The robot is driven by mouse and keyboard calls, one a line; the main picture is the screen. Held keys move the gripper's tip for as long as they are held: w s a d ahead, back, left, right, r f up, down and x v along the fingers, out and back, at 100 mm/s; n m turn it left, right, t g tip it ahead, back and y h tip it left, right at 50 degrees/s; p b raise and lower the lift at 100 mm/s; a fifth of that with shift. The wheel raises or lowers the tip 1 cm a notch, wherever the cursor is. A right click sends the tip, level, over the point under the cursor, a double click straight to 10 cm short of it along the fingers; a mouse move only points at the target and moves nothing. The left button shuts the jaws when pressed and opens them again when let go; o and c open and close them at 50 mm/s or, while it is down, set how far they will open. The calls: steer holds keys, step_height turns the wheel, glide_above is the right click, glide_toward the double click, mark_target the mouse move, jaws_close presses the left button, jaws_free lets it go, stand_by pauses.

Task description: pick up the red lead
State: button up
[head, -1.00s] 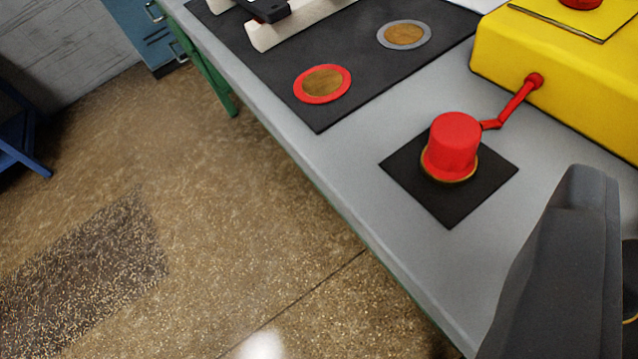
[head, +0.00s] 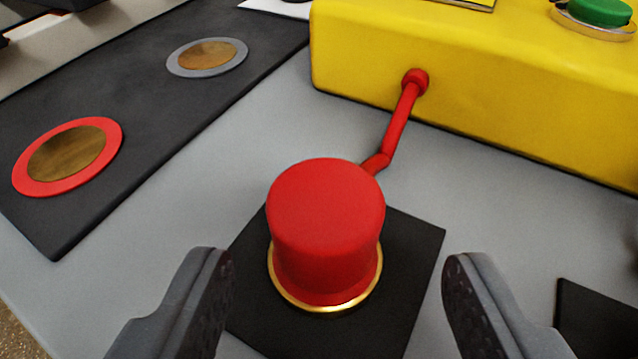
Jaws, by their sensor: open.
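The red lead (head: 326,225) is a red cap-shaped plug with a gold ring at its base. It stands upright on a black square pad (head: 408,262) on the grey bench. A red cable (head: 398,122) runs from behind it to the yellow box. My gripper (head: 338,275) is open, with one finger to the left of the plug and the other to the right. Neither finger touches the plug, and there is a gap on both sides.
The yellow box (head: 470,85) with a green button (head: 598,12) fills the back right. A dark mat (head: 130,95) at left has a red-ringed brass disc (head: 68,157) and a grey-ringed one (head: 207,57). Another black pad (head: 597,318) lies at lower right. The grey bench (head: 245,140) between is clear.

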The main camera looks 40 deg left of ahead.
mark_target(320, 207)
steer(key=shift+a+b+x, duration=0.25)
steer(key=shift+b+x, duration=0.6)
steer(key=shift+x, duration=1.35)
steer(key=shift+w+a, duration=0.25)
steer(key=shift+a, duration=0.1)
steer(key=c, duration=1.2)
